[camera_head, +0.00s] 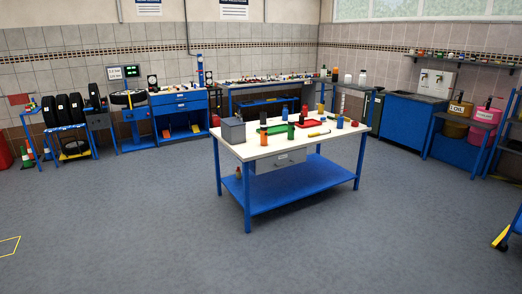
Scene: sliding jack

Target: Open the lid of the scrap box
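A dark grey box (233,131) stands upright at the left end of the white-topped table with blue legs. It looks like the scrap box, though I can read no label on it. Its top looks flat and closed, but it is too small to make out a lid edge or handle. Neither of my grippers is in view.
Blue workbenches and a tyre rack (70,125) line the back wall. A sink cabinet (410,115) and labelled containers stand right. Open grey floor (190,240) lies in front.

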